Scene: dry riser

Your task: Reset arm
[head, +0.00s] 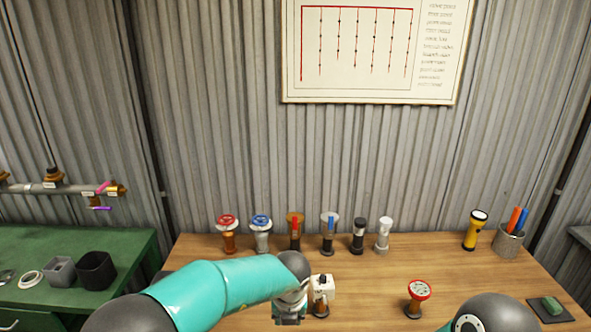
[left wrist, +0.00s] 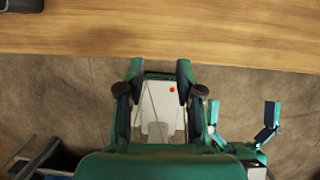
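My left arm crosses the head view from the left in front of the table, and its gripper (head: 289,308) shows only partly at the bottom edge. In the left wrist view my left gripper (left wrist: 158,75) has its two fingers spread apart with nothing held between them. A pale panel with a red dot shows beyond the fingers, lower down. My right gripper (left wrist: 243,105) shows at the right of the left wrist view, its fingers apart and empty. In the head view only a dark joint of my right arm shows at the bottom right.
The wooden table (head: 450,255) holds a row of several valves (head: 262,230), a white-boxed fitting (head: 322,290) near my left wrist, a red-faced gauge (head: 418,295), a yellow torch (head: 475,230) and a pen cup (head: 508,240). A green bench (head: 90,240) stands left.

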